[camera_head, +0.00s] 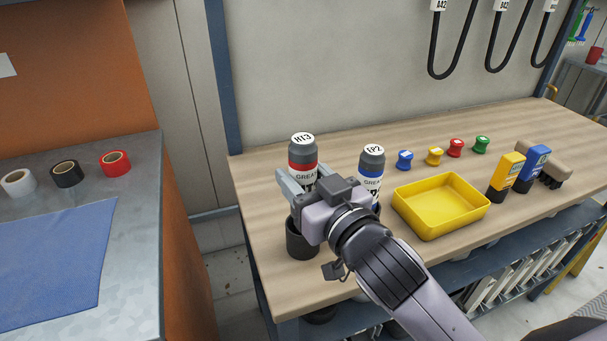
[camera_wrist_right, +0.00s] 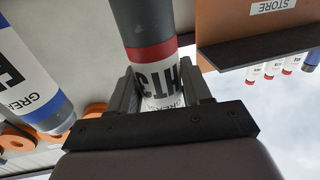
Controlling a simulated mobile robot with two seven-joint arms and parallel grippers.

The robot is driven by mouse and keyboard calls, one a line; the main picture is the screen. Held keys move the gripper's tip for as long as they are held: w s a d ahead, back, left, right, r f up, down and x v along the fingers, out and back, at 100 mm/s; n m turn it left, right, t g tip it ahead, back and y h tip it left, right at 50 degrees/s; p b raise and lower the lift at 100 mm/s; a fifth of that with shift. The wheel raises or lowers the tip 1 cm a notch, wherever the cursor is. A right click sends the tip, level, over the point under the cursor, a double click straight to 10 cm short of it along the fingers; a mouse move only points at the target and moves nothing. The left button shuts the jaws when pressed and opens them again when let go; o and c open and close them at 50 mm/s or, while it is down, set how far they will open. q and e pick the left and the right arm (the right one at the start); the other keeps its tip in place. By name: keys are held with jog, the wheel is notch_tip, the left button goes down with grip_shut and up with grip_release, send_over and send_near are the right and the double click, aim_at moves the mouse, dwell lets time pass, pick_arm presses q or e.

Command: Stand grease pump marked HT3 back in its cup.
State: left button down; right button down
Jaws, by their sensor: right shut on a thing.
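The grease pump marked HT3 (camera_head: 303,153), dark grey with a red band and white label, is upright in the head view. My right gripper (camera_head: 304,181) is shut on it around the label. The right wrist view shows the same pump (camera_wrist_right: 157,72) between both fingers. A black cup (camera_head: 302,242) stands on the bench directly below the pump. My gripper hides the pump's lower end and part of the cup, so I cannot tell whether the pump is inside it. My left gripper is not in view.
A blue-banded pump marked EP2 (camera_head: 371,165) stands close on the right, its base mostly hidden. A yellow tray (camera_head: 441,205) is farther right. The bench left of the cup is clear.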

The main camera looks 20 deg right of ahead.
jog(key=shift+f, duration=0.25)
dwell(0.7)
jog(key=shift+f+b, duration=0.65)
jog(key=shift+f, duration=0.05)
jog(key=shift+f, duration=0.3)
dwell(0.4)
jog(key=shift+f+b, duration=0.8)
jog(key=shift+c, duration=2.1)
grip_release()
jog(key=shift+f, duration=0.15)
